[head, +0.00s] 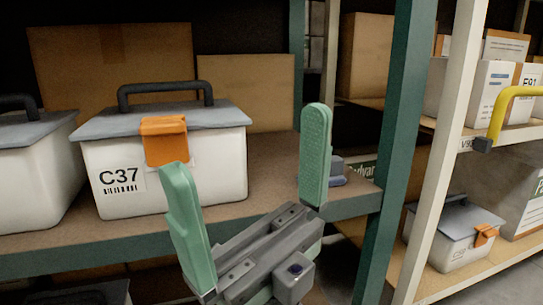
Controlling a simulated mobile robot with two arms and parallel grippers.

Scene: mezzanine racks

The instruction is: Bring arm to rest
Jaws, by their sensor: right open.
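My right gripper (250,180) is in the lower middle of the head view, with its two green fingers spread wide apart. Nothing is between the fingers. It is in front of the shelf (270,182) that bears a white box marked C37 (212,172). The box has a grey lid, a black handle and an orange latch (163,139). The left finger overlaps the lower end of the latch in the picture; I cannot tell whether they touch. My left gripper is not in view.
A green rack post (398,140) stands just right of the gripper, with a cream post (450,130) beyond it. Another white box (32,170) is at the left edge. Cardboard boxes (245,90) stand behind. A yellow bar (505,105) shows at the right.

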